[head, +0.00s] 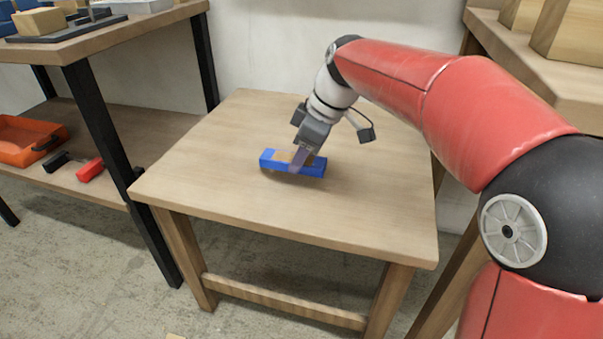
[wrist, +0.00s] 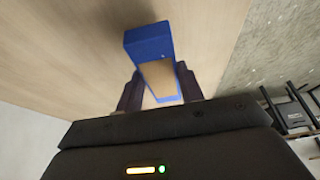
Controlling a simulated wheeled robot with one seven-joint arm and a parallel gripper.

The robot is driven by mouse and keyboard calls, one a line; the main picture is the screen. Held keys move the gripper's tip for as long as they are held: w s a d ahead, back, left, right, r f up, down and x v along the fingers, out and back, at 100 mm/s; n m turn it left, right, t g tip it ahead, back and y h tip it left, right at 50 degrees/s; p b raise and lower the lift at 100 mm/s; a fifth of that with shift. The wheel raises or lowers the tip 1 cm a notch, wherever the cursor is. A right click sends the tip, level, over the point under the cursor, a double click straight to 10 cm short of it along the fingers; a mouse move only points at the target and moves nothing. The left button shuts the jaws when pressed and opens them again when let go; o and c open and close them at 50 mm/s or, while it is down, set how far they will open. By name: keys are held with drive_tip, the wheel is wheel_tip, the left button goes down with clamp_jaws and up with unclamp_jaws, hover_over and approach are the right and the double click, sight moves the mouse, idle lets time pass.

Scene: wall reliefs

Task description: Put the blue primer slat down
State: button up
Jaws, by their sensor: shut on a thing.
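The blue primer slat (head: 312,168) is a short blue bar with a tan patch on its upper face. It is at the middle of a wooden table (head: 210,205), lying roughly level. My gripper (head: 297,160) is shut on the slat around its middle, from above. In the wrist view the slat (wrist: 148,42) shows between the two dark fingers of my gripper (wrist: 160,90), its far end reaching past them. I cannot tell whether its underside touches the table top or hangs just above it.
The table top around the slat is clear. A shelf unit (head: 110,40) at the left holds wooden and blue pieces above, and an orange tray (head: 25,140) and a red-handled tool (head: 89,169) below. Another wooden surface (head: 535,55) with blocks stands at the right.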

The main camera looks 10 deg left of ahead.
sight(302, 171)
wheel_tip(302, 171, down, 4)
drive_tip(key=shift+f+b, duration=0.1)
drive_tip(key=shift+b, duration=0.35)
drive_tip(key=o, duration=1)
